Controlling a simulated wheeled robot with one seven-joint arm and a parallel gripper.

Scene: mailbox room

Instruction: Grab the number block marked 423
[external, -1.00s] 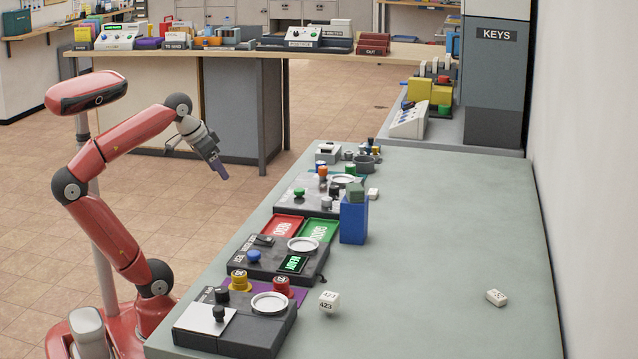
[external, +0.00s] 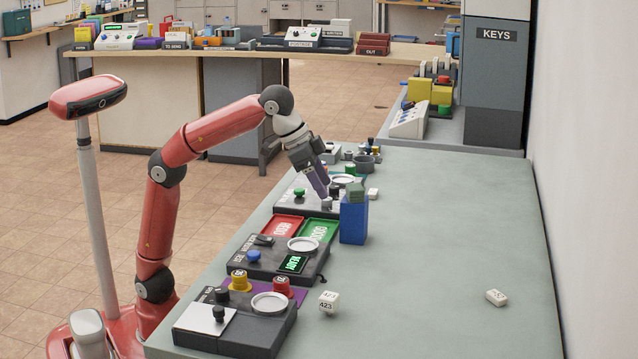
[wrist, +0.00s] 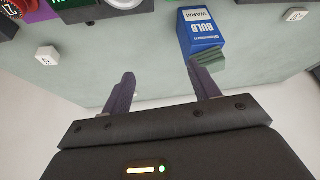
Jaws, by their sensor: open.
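The white number block marked 423 (external: 328,303) sits on the grey-green table, right of the nearest device, in the external view. In the wrist view a white block (wrist: 46,55) at the upper left appears to be the same one; its marking is too small to read. My gripper (external: 326,193) is over the devices farther along the table, close to the left of the blue bulb box, and well away from the block. In the wrist view the two purple fingers of my gripper (wrist: 164,88) are spread apart with nothing between them.
Several grey devices with knobs and round dishes line the table's left edge, with red (external: 283,228) and green (external: 318,231) trays. Another white block (external: 496,298) lies at right. The table's right side is mostly clear.

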